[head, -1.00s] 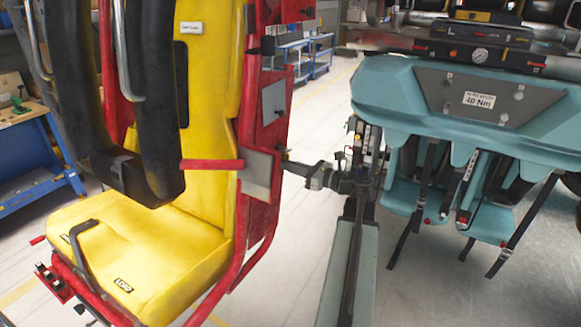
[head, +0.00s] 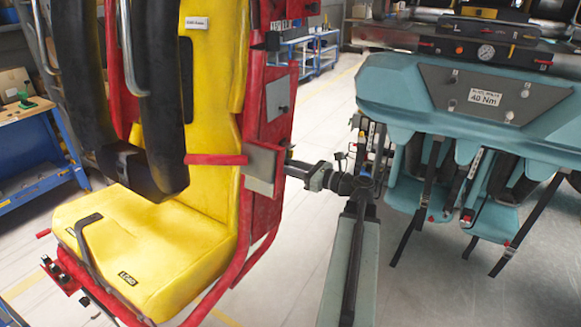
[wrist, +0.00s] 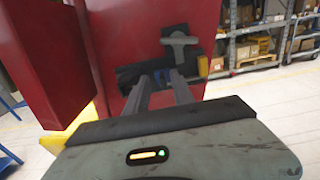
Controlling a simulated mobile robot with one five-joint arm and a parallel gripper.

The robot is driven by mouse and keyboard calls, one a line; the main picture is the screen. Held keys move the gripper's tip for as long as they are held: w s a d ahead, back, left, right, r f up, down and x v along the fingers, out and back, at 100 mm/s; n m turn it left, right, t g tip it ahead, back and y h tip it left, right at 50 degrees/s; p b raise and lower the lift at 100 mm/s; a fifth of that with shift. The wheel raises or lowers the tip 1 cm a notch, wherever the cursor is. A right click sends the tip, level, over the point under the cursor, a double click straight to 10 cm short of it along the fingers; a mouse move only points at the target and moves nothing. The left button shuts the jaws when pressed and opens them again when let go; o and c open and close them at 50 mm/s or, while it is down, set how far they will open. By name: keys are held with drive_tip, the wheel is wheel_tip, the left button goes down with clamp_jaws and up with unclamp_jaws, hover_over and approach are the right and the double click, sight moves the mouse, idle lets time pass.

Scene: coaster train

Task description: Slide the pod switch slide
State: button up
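A teal pod with hanging seats (head: 400,90) and a 40 Nm label is to the right of my arm. A wooden-topped blue workbench (head: 35,140) stands at the left. Shelves (wrist: 262,45) stand beyond the panel. Open floor (head: 330,100) lies behind.

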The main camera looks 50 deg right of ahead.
drive_tip(key=v, duration=0.7)
drive_tip(key=shift+s, duration=0.35)
drive_tip(key=shift+d, duration=0.15)
